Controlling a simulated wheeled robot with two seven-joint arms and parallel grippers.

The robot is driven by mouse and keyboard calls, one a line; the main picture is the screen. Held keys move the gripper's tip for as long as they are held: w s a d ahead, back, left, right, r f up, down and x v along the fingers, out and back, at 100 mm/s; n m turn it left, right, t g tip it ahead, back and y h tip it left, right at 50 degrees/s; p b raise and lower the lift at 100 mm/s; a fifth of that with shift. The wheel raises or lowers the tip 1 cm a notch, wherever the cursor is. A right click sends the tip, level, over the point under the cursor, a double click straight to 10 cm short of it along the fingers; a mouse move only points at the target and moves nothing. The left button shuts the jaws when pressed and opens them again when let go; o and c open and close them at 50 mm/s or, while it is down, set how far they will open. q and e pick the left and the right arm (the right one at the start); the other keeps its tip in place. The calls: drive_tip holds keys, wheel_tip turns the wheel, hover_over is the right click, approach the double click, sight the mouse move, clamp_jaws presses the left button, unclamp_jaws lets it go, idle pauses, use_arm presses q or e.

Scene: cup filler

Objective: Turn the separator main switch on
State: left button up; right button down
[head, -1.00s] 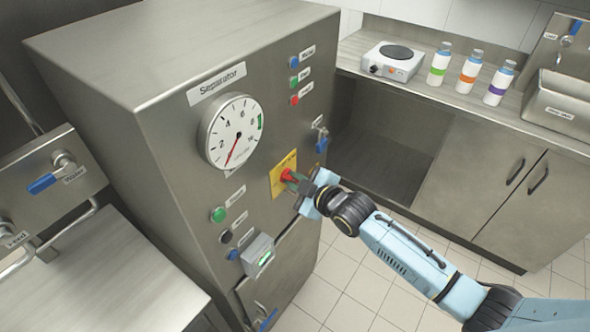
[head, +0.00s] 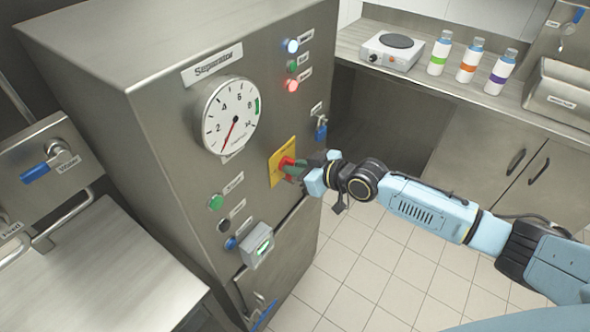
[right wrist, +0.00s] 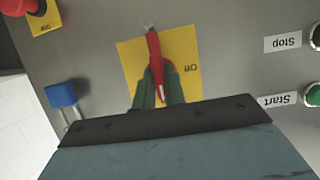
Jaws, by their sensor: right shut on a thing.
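The separator (head: 160,160) is a tall steel cabinet with a name label and a round gauge. Its main switch is a red rotary handle (head: 286,162) on a yellow plate (head: 276,172). My right gripper (head: 294,170) is shut on the handle, its dark green fingers on both sides. In the right wrist view the red handle (right wrist: 154,48) runs nearly upright between the fingers (right wrist: 160,88), and the plate (right wrist: 183,52) reads "Off" to its right. Part of the plate is hidden by my gripper. On the upper panel the blue lamp (head: 292,46) and red lamp (head: 292,86) glow.
A green button (head: 216,202), a dark button (head: 223,225) and a small grey box (head: 257,245) sit lower on the cabinet. A counter with a hotplate (head: 393,50) and bottles stands behind. Floor at right is clear.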

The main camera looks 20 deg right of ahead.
idle(0.5)
drive_tip(key=c, duration=1.5)
unclamp_jaws()
drive_tip(key=shift+o, duration=0.2)
drive_tip(key=shift+s, duration=0.1)
drive_tip(key=v, duration=1.3)
drive_tip(key=shift+r, duration=0.2)
drive_tip(key=shift+d, duration=0.15)
